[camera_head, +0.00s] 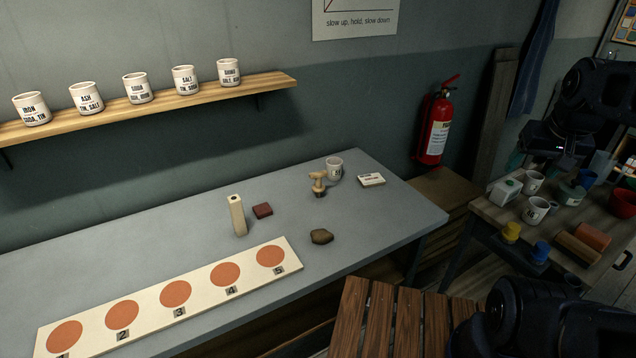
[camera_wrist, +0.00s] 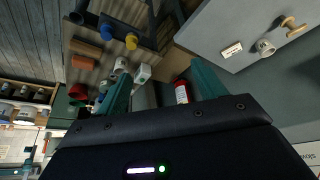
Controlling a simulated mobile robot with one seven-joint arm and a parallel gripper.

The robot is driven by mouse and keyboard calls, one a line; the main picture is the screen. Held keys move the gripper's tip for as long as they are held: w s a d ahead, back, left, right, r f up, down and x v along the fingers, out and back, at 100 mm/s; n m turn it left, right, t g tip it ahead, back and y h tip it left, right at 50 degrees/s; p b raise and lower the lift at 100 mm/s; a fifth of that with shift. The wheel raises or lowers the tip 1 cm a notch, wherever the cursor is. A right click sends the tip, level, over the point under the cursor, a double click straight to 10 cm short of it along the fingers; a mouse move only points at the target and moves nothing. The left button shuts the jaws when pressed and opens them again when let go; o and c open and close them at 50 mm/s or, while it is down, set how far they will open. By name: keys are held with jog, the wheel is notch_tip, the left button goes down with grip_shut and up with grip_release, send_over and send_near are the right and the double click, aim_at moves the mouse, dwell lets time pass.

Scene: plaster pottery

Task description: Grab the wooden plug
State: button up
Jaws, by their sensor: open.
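The wooden plug (camera_head: 318,182) looks like the pale, knob-topped piece with a darker lower end. It stands upright on the grey table (camera_head: 120,222), just left of a white mug (camera_head: 335,168). In the wrist view a pale wooden piece, apparently the same plug (camera_wrist: 291,23), shows at the top right beside the mug (camera_wrist: 265,47). My gripper (camera_wrist: 160,72) has its two teal fingers spread wide, with nothing held between them. It is well apart from the plug, which lies outside the fingers to the right in that view.
A white card (camera_head: 371,180), a dark red block (camera_head: 262,210), a tall pale block (camera_head: 237,215) and a brown lump (camera_head: 321,236) stand near the plug. A board with orange discs (camera_head: 200,273) lies in front. A slatted wooden surface (camera_head: 390,315) and a cluttered bench (camera_head: 490,210) are at right.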

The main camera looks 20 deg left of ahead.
aim_at(317, 183)
jog(key=c, duration=0.4)
jog(key=shift+c, duration=0.2)
